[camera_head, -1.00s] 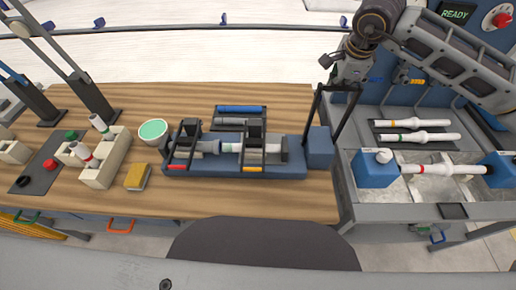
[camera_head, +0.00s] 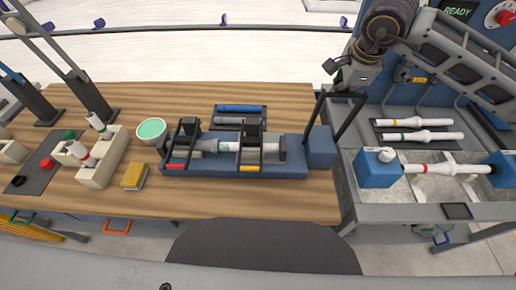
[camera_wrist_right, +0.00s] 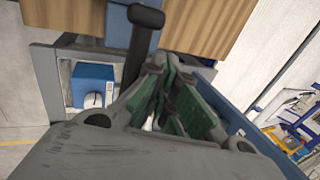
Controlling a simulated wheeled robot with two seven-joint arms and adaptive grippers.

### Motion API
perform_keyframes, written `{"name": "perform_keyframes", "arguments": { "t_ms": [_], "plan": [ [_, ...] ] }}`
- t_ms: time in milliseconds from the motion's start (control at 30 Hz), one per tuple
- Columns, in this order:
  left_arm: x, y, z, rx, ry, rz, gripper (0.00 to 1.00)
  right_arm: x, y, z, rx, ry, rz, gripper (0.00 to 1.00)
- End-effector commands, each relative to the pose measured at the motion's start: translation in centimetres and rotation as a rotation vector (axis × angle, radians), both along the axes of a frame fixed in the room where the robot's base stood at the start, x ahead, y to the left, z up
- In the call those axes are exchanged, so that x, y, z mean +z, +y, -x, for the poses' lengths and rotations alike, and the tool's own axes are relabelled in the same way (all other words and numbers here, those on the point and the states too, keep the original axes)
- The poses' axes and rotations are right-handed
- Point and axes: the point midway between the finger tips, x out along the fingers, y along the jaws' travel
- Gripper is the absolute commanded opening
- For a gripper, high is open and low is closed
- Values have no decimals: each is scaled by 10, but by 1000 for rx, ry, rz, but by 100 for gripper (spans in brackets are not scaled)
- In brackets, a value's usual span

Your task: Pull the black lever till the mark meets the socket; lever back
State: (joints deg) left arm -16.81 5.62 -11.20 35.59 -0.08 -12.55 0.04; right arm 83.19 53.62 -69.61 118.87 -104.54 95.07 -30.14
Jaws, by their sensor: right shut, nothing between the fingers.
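The black lever (camera_head: 349,117) looks like a frame with two dark rods rising beside a blue block (camera_head: 320,147) at the fixture's right end. Its dark bar also shows in the right wrist view (camera_wrist_right: 140,45). My right gripper (camera_head: 345,84) is at the lever's top. In the right wrist view its green-padded fingers (camera_wrist_right: 163,78) are shut and empty, close to the bar; contact is unclear. In the blue fixture (camera_head: 205,168), a white pipe (camera_head: 233,147) with a green mark (camera_head: 222,147) lies against the grey socket (camera_head: 207,146). A gap at the mark cannot be judged. My left gripper is out of view.
A test basin (camera_head: 400,212) at right holds a red-ringed pipe (camera_head: 445,169) between blue blocks. Two more pipes (camera_head: 430,136) lie on a rack behind. A green-topped tub (camera_head: 151,131), yellow sponge (camera_head: 134,176) and pipe holder (camera_head: 97,175) stand at left. The front table strip is clear.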

Motion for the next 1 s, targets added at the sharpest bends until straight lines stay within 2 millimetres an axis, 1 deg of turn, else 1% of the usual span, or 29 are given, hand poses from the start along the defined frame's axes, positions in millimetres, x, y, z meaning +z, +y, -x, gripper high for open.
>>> {"name": "perform_keyframes", "arguments": {
  "t_ms": [200,433,500,600,767,1000],
  "plan": [
    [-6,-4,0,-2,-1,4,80,-2,-1,9,1,1,1,0],
    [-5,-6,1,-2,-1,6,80,-1,-1,10,1,1,1,0],
    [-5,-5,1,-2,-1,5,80,-1,-1,10,1,1,1,0],
    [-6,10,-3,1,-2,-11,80,-1,-1,10,1,0,1,0],
    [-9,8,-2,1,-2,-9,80,-3,-1,14,1,1,0,0],
    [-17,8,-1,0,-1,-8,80,-7,-1,25,1,0,0,0]
  ]
}}
